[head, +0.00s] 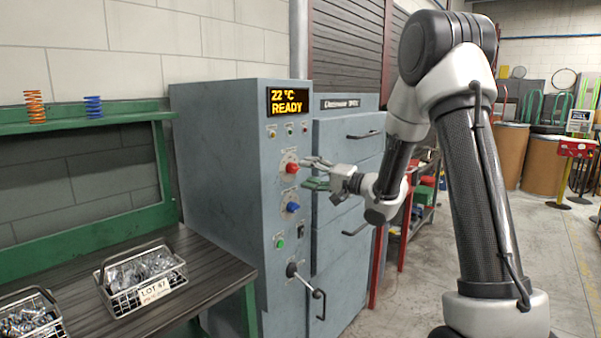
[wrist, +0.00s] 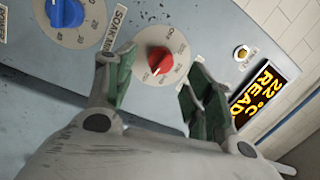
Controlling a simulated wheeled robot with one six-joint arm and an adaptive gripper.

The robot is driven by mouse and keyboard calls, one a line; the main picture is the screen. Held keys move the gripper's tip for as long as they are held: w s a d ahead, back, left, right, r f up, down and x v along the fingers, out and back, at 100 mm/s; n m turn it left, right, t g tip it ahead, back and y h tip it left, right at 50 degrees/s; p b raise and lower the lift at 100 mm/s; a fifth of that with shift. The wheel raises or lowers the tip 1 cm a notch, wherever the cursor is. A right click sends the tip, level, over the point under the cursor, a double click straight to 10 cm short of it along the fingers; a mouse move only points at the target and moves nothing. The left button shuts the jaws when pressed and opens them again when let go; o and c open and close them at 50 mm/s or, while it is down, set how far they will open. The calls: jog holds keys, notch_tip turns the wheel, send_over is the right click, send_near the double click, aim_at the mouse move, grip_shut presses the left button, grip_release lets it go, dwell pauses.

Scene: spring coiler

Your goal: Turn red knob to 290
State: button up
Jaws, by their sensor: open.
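The red knob (head: 291,168) sits on a white dial plate on the front of the blue-grey cabinet, below the display. In the wrist view the red knob (wrist: 159,60) shows between my two fingers, a little beyond their tips. My gripper (head: 316,174) is open in front of the knob, with its green-padded fingers (wrist: 160,80) on either side and no visible contact. The display (head: 289,101) reads 22 °C READY. The dial's numbers are too small or partly hidden to read.
A blue knob (head: 292,207) sits just below the red one, with a green button (head: 280,243) and a lever (head: 305,278) lower down. A dark bench (head: 200,277) with wire baskets stands at the left. Open floor lies at the right.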

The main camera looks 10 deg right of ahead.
jog(key=v, duration=0.7)
jog(key=shift+s+d, duration=0.2)
jog(key=shift+s, duration=0.05)
jog(key=shift+f, duration=0.1)
